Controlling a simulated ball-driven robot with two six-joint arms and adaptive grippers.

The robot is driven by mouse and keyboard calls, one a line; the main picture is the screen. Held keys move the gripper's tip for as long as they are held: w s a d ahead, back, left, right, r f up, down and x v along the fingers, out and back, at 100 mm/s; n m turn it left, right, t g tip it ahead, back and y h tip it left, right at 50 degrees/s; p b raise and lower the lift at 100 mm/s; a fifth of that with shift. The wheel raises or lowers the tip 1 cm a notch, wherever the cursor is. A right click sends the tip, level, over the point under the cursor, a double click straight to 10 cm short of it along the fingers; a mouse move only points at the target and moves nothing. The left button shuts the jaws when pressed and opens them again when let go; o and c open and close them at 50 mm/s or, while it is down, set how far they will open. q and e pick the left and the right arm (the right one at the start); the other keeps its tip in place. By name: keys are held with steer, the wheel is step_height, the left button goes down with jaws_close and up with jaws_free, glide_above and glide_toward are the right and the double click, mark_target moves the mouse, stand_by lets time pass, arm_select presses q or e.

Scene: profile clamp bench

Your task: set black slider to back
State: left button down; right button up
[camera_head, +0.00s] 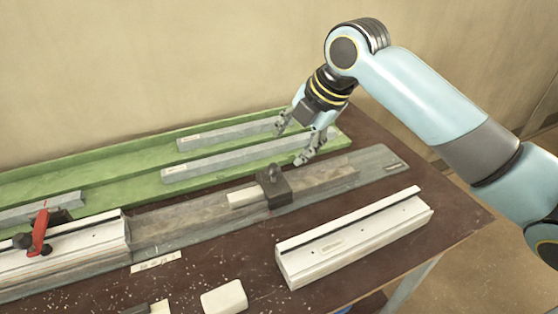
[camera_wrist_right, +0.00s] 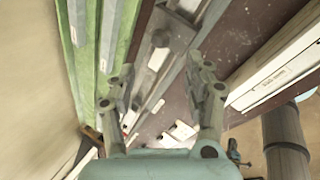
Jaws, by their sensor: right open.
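The black slider (camera_head: 272,187) is a dark block with a round knob on top. It straddles the grey rail (camera_head: 325,179) near the middle of the bench in the head view. In the right wrist view the slider (camera_wrist_right: 168,45) shows at the top, beyond the fingers. My right gripper (camera_head: 293,143) is open and empty, pointing down above the green tray, behind and a little right of the slider and apart from it. In the right wrist view its fingers (camera_wrist_right: 160,75) are spread wide. My left gripper is in neither view.
A green tray (camera_head: 110,177) with grey bars (camera_head: 220,163) lies along the back by the wall. A white profile (camera_head: 352,238) lies at the front right. A red clamp lever (camera_head: 40,228) stands at the left. A white block (camera_head: 224,297) lies in front.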

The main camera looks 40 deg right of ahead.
mark_target(276, 166)
steer(key=x, duration=1)
steer(key=shift+w+f, duration=0.1)
steer(key=shift+f, duration=0.1)
jaws_close()
